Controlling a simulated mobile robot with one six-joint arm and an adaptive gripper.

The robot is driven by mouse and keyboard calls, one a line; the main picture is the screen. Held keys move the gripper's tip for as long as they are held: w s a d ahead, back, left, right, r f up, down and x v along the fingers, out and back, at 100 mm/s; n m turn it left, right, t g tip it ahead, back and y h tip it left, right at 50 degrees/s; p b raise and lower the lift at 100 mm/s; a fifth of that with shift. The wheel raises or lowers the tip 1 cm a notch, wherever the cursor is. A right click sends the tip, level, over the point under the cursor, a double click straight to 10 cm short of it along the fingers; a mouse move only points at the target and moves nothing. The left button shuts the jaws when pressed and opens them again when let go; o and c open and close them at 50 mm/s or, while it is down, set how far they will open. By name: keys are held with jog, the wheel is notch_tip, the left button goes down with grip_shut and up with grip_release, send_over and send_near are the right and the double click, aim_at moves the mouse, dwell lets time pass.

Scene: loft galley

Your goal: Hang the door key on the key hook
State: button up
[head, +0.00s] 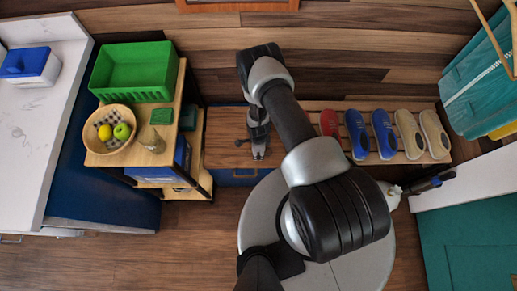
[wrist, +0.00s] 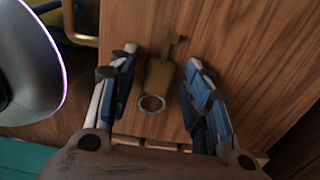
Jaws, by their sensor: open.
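The door key (wrist: 161,73) lies on a brown wooden bench top in the wrist view. It is brass-coloured, with a pale metal ring (wrist: 152,103) at its near end and the narrow part pointing away. My gripper (wrist: 160,66) is open, with one blue-padded finger on each side of the key. No contact between fingers and key shows. In the head view my gripper (head: 259,152) points down over the bench, and I cannot make out the key there. I cannot identify the key hook in either view.
The wooden bench (head: 224,122) has several shoes (head: 384,133) on slats at its right. A shelf unit at left holds a green crate (head: 133,72), a fruit basket (head: 92,128) and a small jar (head: 152,143). Coats (head: 482,75) hang at far right. Floor (head: 180,250) is clear at lower left.

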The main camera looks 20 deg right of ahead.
jog(key=w+r+n+t+p, duration=0.1)
jog(key=w+r+n+p, duration=0.15)
jog(key=r, duration=1.55)
jog(key=w+r+n+p, duration=0.2)
jog(key=r+n, duration=0.2)
jog(key=r, duration=1.3)
jog(key=w+r+n+t+p, duration=0.1)
jog(key=w+r+n+p, duration=0.15)
jog(key=r, duration=1.55)
jog(key=s+r+n+t, duration=0.2)
jog(key=s+r+n, duration=1)
jog(key=s+r, duration=0.8)
jog(key=shift+s+d+r+t+b, duration=0.15)
jog(key=shift+s+r+t+b, duration=0.15)
jog(key=shift+s, duration=0.6)
jog(key=shift+o, duration=0.5)
jog(key=shift+s+f+n+b, duration=0.25)
jog(key=shift+f+n+b, duration=0.05)
jog(key=shift+f+b, duration=0.15)
jog(key=shift+r, duration=0.1)
